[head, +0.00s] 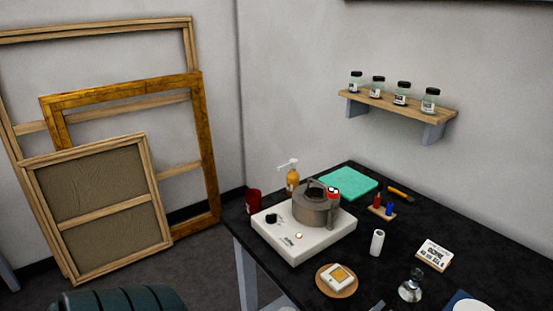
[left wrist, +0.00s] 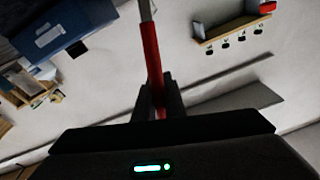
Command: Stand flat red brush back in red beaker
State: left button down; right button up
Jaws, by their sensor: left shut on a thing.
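In the left wrist view my left gripper (left wrist: 158,92) is shut on a slim red brush (left wrist: 151,55). The red handle runs up from between the fingers to a pale metal part at the top edge of the picture. The bristles are not clearly visible. In the head view the red beaker (head: 253,201) stands on the far left corner of the black table (head: 335,283), beside the white hot plate. I cannot see into it. Neither of my grippers shows in the head view, so the brush's distance from the beaker cannot be told.
The white hot plate (head: 292,247) carries a grey pot (head: 314,212). Wooden frames (head: 211,160) lean on the wall.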

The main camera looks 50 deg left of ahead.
aim_at(254, 210)
jog(key=j+z, duration=0.6)
jog(key=k+j+z, duration=0.15)
jog(key=j, duration=0.3)
jog(key=k+j+z, duration=0.15)
jog(key=j, duration=0.3)
jog(key=k+j+z, duration=0.15)
jog(key=k+j, duration=0.4)
jog(key=j, duration=0.2)
jog(key=k+j, duration=0.2)
jog(key=j, duration=0.25)
jog(key=k+j, duration=0.2)
jog(key=j, duration=0.2)
jog(key=k+j+z, duration=0.1)
jog(key=j, duration=0.3)
jog(key=k+j, duration=0.5)
jog(key=j, duration=0.3)
